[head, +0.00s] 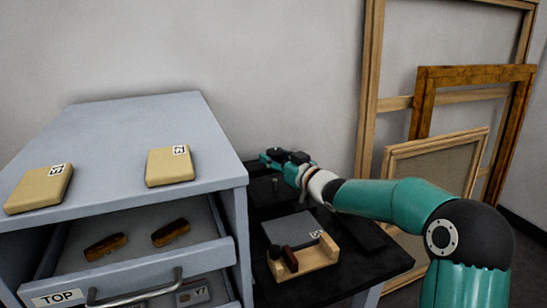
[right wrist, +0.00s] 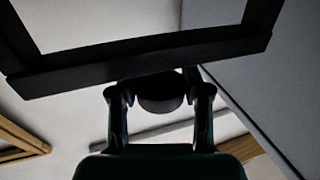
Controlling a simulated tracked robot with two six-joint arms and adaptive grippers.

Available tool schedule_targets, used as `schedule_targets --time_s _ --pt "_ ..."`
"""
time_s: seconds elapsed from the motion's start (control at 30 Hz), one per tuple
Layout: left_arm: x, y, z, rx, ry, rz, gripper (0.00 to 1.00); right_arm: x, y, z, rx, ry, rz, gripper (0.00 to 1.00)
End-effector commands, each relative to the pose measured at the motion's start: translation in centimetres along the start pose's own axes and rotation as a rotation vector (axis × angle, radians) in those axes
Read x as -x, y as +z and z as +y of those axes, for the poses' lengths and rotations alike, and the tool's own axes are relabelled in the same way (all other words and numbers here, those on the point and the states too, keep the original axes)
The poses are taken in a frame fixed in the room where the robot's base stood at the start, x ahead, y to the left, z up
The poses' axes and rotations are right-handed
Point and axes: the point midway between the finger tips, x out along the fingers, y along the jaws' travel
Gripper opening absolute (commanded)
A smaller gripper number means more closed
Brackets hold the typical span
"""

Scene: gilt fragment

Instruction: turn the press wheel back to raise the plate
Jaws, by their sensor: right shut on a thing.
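My right gripper (head: 277,158) is over the far left part of the black table, beside the grey cabinet. In the right wrist view its two fingers (right wrist: 159,98) are closed around a dark rounded piece (right wrist: 160,92), which seems to be part of the press wheel. Thick black bars (right wrist: 140,62) cross above it in that view. In the head view the gripper and the cabinet hide most of the press, and I cannot make out its plate. My left gripper is not in view.
The grey cabinet (head: 120,135) carries two tan boxes, numbered 13 (head: 38,190) and 12 (head: 170,168). Its open TOP drawer (head: 140,262) holds two brown-handled pieces. A wooden stand (head: 318,257) sits on the black table (head: 350,275). Wooden frames (head: 425,85) lean against the wall.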

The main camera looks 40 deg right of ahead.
Motion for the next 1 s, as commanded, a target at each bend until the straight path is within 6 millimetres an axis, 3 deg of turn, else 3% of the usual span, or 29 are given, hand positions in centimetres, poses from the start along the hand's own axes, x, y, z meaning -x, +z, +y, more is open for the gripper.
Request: schedule_targets --time_s 0.1,0.13,0.27,0.67,0.83,1.0 --pt "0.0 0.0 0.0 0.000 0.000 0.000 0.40 0.0 -0.3 0.0 0.000 0.001 0.007 0.13" --pt "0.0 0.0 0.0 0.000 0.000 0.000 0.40 0.0 -0.3 0.0 0.000 0.001 0.007 0.53" --pt "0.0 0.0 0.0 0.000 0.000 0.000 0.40 0.0 -0.2 0.0 0.001 0.000 0.006 0.74" --pt "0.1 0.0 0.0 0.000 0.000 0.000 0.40 0.3 -0.1 0.0 0.001 0.000 0.002 0.74" --pt "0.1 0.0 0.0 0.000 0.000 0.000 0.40 2.3 -0.1 0.1 0.001 0.002 0.001 0.74" --pt "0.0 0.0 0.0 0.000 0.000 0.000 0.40 5.7 -0.1 0.1 0.002 0.004 0.003 0.74"
